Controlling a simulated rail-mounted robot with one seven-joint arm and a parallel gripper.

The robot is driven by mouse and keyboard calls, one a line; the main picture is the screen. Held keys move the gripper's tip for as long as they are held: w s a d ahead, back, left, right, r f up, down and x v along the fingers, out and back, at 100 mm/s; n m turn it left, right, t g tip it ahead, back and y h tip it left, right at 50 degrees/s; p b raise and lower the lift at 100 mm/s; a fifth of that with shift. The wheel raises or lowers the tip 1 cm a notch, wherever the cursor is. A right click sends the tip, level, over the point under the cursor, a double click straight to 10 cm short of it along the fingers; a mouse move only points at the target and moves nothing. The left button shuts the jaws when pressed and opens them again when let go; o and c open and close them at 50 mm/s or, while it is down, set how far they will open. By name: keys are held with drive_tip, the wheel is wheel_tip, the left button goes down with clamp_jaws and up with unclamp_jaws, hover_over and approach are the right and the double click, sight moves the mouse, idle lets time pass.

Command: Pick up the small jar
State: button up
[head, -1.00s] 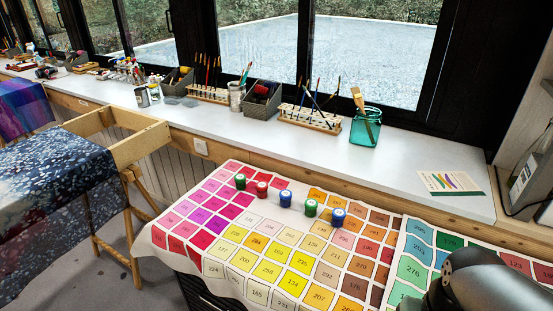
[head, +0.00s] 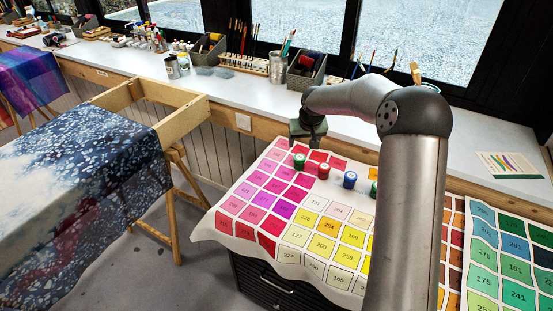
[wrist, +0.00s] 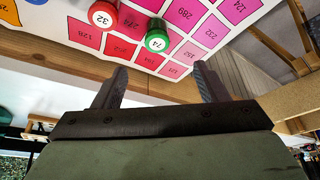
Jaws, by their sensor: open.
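Several small jars stand in a row on the numbered colour-chart cloth (head: 262,215). In the head view I see a green jar (head: 299,160) at the left end, a red jar (head: 323,171), a blue jar (head: 349,179) and another green jar (head: 374,188) partly behind my arm. My gripper (head: 309,141) is just behind and above the left green jar. In the wrist view my gripper (wrist: 160,69) is open and empty. The green jar marked 74 (wrist: 157,36) lies ahead between the finger lines, apart from them; the red jar marked 32 (wrist: 103,14) is to its left.
The white windowsill counter (head: 450,148) runs behind the cloth, with a brush rack (head: 255,64) and grey box (head: 306,72). A wooden frame (head: 180,121) with patterned fabric stands at left. My arm hides part of the cloth's right side.

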sight(300, 159)
drive_tip(key=x, duration=0.3)
drive_tip(key=p+x, duration=0.1)
drive_tip(key=x, duration=0.3)
drive_tip(key=p+x, duration=0.1)
drive_tip(key=x, duration=0.3)
drive_tip(key=shift+s+d+f, duration=0.1)
drive_tip(key=shift+d+f, duration=0.1)
drive_tip(key=shift+d, duration=0.1)
drive_tip(key=shift+p+x, duration=1.1)
drive_tip(key=shift+x, duration=1.55)
drive_tip(key=shift+d+r, duration=0.1)
drive_tip(key=c, duration=1.1)
